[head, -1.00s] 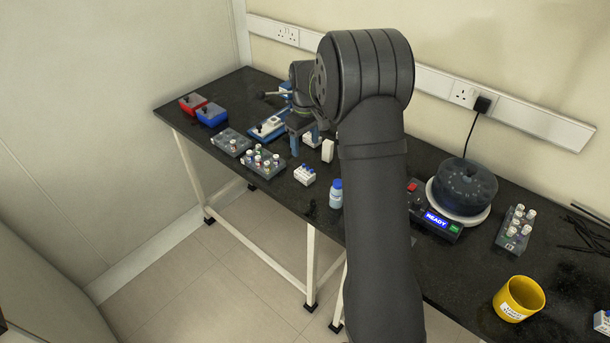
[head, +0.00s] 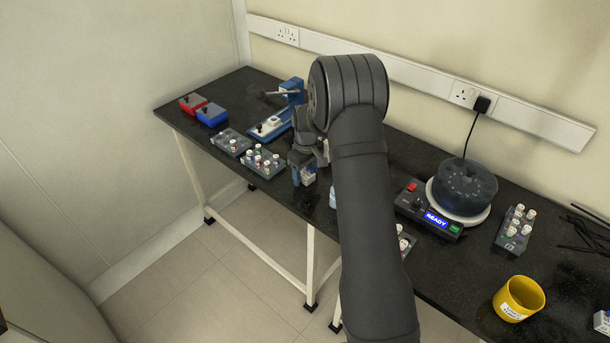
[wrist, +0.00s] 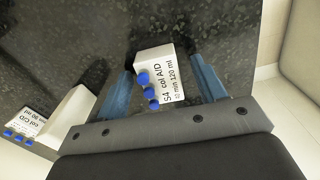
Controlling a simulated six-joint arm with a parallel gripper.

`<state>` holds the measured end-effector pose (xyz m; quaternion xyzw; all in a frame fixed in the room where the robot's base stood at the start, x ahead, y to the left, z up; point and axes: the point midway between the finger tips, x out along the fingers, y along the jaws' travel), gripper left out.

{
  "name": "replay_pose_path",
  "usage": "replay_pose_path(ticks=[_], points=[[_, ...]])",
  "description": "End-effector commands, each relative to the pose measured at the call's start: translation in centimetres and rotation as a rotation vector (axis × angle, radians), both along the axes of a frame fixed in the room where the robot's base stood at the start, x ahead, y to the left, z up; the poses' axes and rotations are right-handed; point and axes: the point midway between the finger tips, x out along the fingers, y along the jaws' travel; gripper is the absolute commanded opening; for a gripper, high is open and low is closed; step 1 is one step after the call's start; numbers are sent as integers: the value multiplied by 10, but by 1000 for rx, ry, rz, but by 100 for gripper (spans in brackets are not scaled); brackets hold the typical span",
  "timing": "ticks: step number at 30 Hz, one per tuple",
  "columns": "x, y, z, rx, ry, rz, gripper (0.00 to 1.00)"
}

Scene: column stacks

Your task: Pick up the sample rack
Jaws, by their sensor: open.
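The sample rack (wrist: 168,82) is a small white block with blue caps along one side. Its label reads "S4 col AID" and "120 ml". In the wrist view it lies between the two blue fingers of my gripper (wrist: 161,66), which is open. A gap shows on each side of the rack, wider on the right. In the head view my gripper (head: 303,177) is low over the bench's front part and mostly covers the rack.
In the wrist view a similar rack labelled "col CID" (wrist: 25,126) and a plain white block (wrist: 68,118) lie to the left. Grey vial racks (head: 262,163) (head: 231,142) stand left of my gripper. A blue-and-white device (head: 270,127) is behind. My arm hides part of the bench.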

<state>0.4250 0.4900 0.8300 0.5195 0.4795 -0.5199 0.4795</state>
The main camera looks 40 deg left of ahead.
Motion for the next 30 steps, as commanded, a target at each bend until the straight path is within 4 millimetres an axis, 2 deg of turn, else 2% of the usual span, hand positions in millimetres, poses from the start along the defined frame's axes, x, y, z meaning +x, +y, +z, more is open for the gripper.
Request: replay_pose_path(ticks=[5, 12, 23, 26, 30], points=[[0, 0, 0, 1, 0, 0, 62], [0, 0, 1, 1, 0, 0, 15], [0, 0, 5, 2, -1, 0, 14], [0, 1, 13, 2, -1, 0, 14], [0, 1, 35, 3, -2, 0, 14]])
